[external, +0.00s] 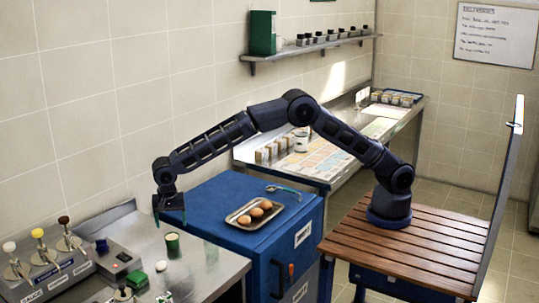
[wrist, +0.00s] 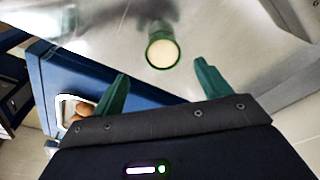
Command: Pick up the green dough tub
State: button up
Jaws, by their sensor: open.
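The green dough tub (external: 172,246) is a small round green tub with a cream-coloured top. It stands upright on the steel counter (external: 215,286), near the blue cabinet. In the wrist view the tub (wrist: 162,51) is seen from above, beyond the fingertips and roughly centred between them. My gripper (external: 171,210) is above the tub in the external view, with its fingers pointing down. In the wrist view my gripper (wrist: 163,76) has its two green fingers spread apart with nothing between them.
A blue cabinet (external: 222,198) stands right of the counter, bearing a metal tray of eggs (external: 250,218) and a blue-handled tool (external: 283,190). A sauce pump rack (external: 50,268) and a small grey device (external: 112,258) stand left of the tub. A green sponge-like block (external: 137,279) lies nearby.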

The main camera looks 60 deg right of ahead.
aim_at(172, 236)
jog(key=f, duration=0.5)
jog(key=w+f, duration=0.1)
jog(key=f, duration=0.2)
jog(key=shift+w+d, duration=0.1)
jog(key=shift+d, duration=0.1)
jog(key=c, duration=1.1)
jog(key=shift+r, duration=0.1)
